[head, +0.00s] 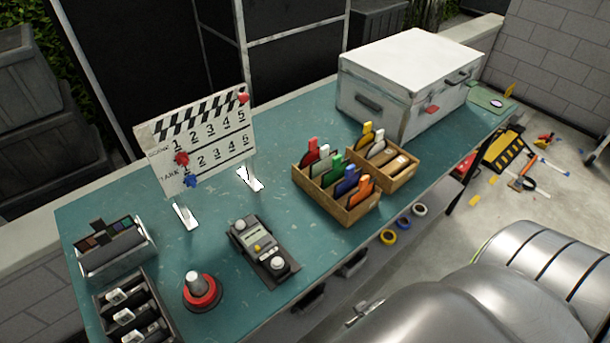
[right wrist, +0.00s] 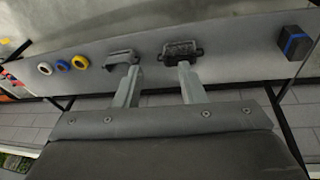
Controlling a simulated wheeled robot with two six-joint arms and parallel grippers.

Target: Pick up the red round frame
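A red round frame (head: 203,294) sits on the green bench top near its front left, around the foot of a grey knob-topped piece (head: 197,284). It is not visible in the right wrist view. My right gripper (right wrist: 157,72) shows in the right wrist view with its two fingers wide apart and nothing between them. It faces the bench's grey front side, away from the red frame. My left gripper is in neither view.
The bench (head: 215,230) holds a grey control box (head: 262,250), a wooden card box (head: 340,205), a clapperboard (head: 205,140), a white case (head: 405,75) and a black slotted tray (head: 130,310). Yellow (right wrist: 81,62), blue (right wrist: 62,66) and white (right wrist: 44,69) rings are on its front side.

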